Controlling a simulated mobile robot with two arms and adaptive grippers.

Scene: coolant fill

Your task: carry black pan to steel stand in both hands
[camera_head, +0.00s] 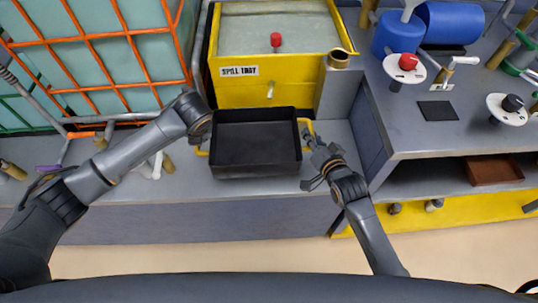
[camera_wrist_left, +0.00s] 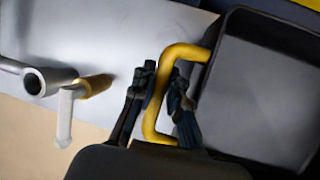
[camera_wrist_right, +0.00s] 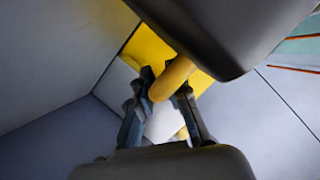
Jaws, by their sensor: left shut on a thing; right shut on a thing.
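The black pan (camera_head: 255,143) is a rectangular, empty tray with yellow side handles, level over the grey bench in front of the yellow tank. I cannot tell whether it touches the bench. My left gripper (camera_wrist_left: 160,95) is shut on the pan's left yellow handle (camera_wrist_left: 152,118); the pan (camera_wrist_left: 255,85) fills the right of that view. My right gripper (camera_head: 312,143) is shut on the right handle (camera_wrist_right: 174,78), with the pan's dark wall (camera_wrist_right: 220,30) above it in the right wrist view. A grey steel block (camera_head: 338,92), possibly the stand, is behind and right of the pan.
The yellow tank (camera_head: 240,93) labelled as a spill tray stands behind the pan. An orange-caged container (camera_head: 100,60) is at the left. At the right is a raised grey worktop (camera_head: 440,130) with blue drums and knobs. Pipe fittings (camera_wrist_left: 45,82) lie left of the pan.

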